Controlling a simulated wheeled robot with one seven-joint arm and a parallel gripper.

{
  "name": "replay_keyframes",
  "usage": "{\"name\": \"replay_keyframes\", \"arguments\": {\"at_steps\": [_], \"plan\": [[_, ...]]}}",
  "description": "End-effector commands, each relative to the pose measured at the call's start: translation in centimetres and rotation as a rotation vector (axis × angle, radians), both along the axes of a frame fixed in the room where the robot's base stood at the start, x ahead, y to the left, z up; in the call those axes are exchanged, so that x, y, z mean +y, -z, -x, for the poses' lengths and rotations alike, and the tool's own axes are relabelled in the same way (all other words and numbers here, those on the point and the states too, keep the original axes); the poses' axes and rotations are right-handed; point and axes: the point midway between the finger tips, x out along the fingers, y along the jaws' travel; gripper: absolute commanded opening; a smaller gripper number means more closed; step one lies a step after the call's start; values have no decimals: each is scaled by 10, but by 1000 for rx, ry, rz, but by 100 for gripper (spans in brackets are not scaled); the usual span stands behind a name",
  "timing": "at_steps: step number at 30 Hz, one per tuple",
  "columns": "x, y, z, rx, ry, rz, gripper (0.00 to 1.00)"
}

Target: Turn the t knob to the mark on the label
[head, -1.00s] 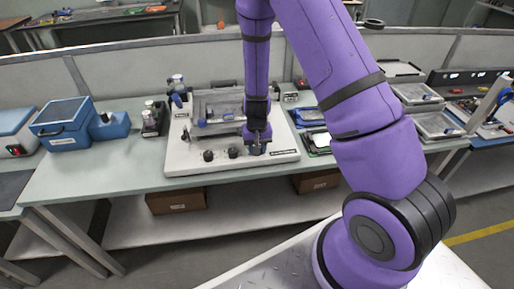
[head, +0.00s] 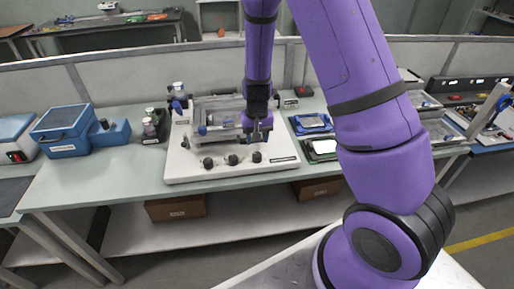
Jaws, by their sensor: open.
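A white machine base (head: 186,173) stands on the grey-green bench, with a metal tray fixture on top. Three dark knobs stand in a row along its front: a left knob (head: 208,163), a middle knob (head: 233,159) and a right knob (head: 257,157). Which of them is the t knob, and the label's mark, are too small to tell. My gripper (head: 257,141) points down just above and behind the right knob. It is open and appears empty, apart from the knob.
A blue box (head: 62,128) and small bottles (head: 150,124) stand left of the base. Blue trays (head: 312,123) lie to its right. Cardboard boxes (head: 175,207) sit on the shelf below. The bench front left of the base is clear.

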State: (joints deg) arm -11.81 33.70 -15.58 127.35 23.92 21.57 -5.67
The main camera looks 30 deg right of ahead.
Motion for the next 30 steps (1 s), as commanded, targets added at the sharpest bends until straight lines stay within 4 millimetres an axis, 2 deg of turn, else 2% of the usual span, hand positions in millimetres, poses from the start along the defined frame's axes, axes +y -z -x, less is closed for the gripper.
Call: {"name": "replay_keyframes", "arguments": {"at_steps": [1, 6, 25, 28, 30], "plan": [[0, -8, 0, -2, -1, 0, 46], [0, -24, 0, -1, -1, 0, 46], [0, -29, 0, 0, 0, -1, 46], [1, -37, 1, -8, -3, -8, 46], [3, -50, 3, -20, -9, -20, 46]]}}
